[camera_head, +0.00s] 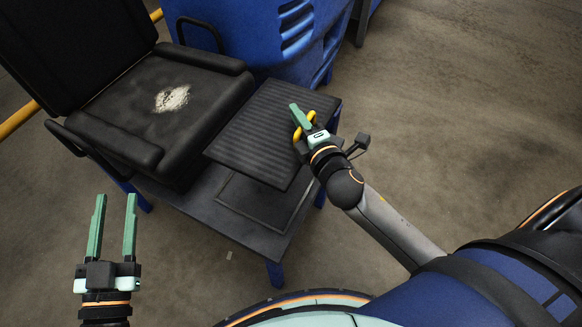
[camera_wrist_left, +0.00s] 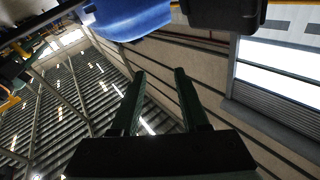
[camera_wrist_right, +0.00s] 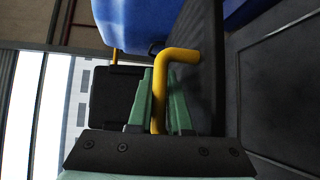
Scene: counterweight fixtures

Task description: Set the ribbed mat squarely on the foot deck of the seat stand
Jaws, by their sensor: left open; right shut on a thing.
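The dark ribbed mat (camera_head: 265,125) is beside the black seat, over the far part of the foot deck (camera_head: 210,205). It sits askew to the deck and appears raised above it; the exact gap is unclear. My right gripper (camera_head: 300,120) is shut on the mat's yellow handle (camera_wrist_right: 180,55) at its right edge. In the right wrist view the mat (camera_wrist_right: 207,75) stands edge-on beside the fingers. The deck's near part, with a rectangular outline (camera_head: 250,208), is bare. My left gripper (camera_head: 113,225) is open and empty, left of the deck; its fingers show in the left wrist view (camera_wrist_left: 158,98).
The seat stand's worn black seat (camera_head: 130,110) has armrests and stands left of the mat. A large blue body (camera_head: 265,35) is behind the mat. A yellow rail (camera_head: 18,120) runs at the far left. Concrete floor on the right is clear.

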